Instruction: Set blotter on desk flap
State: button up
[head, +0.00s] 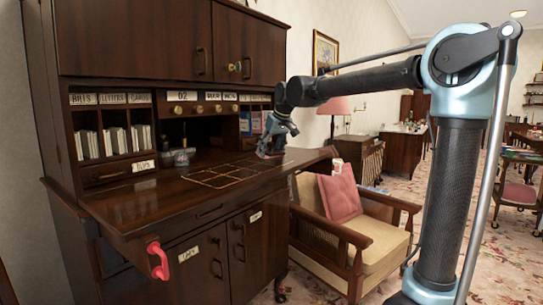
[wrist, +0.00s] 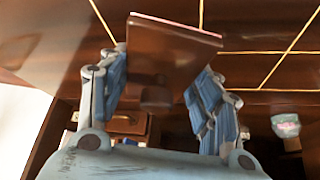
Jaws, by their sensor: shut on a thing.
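My gripper (head: 274,140) is at the right part of the desk flap (head: 135,207), close above its surface. In the wrist view its two blue fingers (wrist: 160,68) are shut on the blotter (wrist: 182,42), a dark brown wooden piece with a pale edge and a knob-like handle between the fingers. In the head view the blotter is small and mostly hidden below the gripper; I cannot tell whether it touches the flap. The flap is dark wood, folded down, with a gold-lined grid (head: 222,177) on it.
An inkwell-like item (head: 180,157) stands at the back of the flap. Pigeonholes with papers (head: 115,140) rise behind it. An armchair (head: 370,250) with a pink cushion (head: 340,198) stands close on the right.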

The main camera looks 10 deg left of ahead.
jog(key=shift+f, duration=0.8)
jog(key=o, duration=1.2)
jog(key=shift+f, duration=0.1)
jog(key=shift+c, duration=0.2)
jog(key=v, duration=1.2)
